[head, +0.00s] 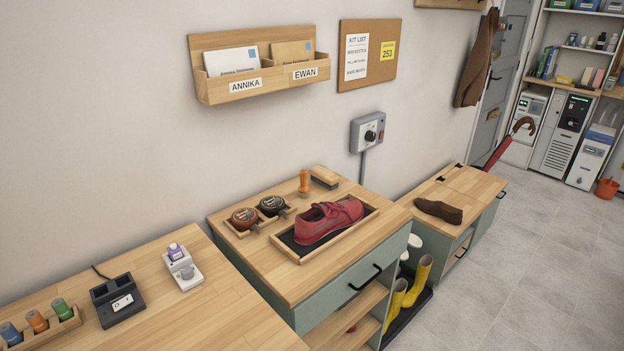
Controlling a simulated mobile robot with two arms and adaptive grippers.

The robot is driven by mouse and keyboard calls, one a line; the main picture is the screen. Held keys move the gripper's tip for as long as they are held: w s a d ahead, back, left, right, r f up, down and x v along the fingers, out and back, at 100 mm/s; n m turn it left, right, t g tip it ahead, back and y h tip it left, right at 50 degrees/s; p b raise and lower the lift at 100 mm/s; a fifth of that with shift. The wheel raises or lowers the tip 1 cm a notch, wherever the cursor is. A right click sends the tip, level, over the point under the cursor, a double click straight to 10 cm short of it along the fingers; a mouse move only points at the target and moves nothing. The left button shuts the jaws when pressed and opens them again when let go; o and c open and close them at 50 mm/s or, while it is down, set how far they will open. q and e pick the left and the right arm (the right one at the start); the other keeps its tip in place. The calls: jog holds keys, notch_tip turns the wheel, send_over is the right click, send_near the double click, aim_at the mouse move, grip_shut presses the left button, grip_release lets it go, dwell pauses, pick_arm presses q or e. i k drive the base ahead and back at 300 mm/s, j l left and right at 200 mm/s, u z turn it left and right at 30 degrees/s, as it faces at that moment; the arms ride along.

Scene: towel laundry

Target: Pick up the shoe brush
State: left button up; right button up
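What looks like the shoe brush (325,176), a light wooden block with a dark underside, lies at the back of the middle cabinet top (285,275), near the wall. A small upright orange-handled tool (304,184) stands just left of it; its lower end is small and hard to make out. A red shoe (328,220) rests on a dark mat in a wooden tray (370,220) in front of the brush. Neither of my grippers is in view.
Two round tins, brown (244,218) and black (272,205), sit in a small tray left of the shoe. A brown shoe (438,211) lies on the lower bench at right. Yellow boots (418,280) stand below. The left counter (215,320) holds a black device (117,300).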

aim_at(329, 179)
jog(key=i+l+u, duration=0.1)
jog(key=u, duration=0.35)
jog(key=l+u, duration=0.2)
jog(key=u, duration=0.25)
jog(key=l+u, duration=0.2)
jog(key=u, duration=0.2)
jog(key=i+l+u, duration=0.1)
jog(key=u, duration=0.35)
jog(key=k+l, duration=0.05)
jog(key=l, duration=0.05)
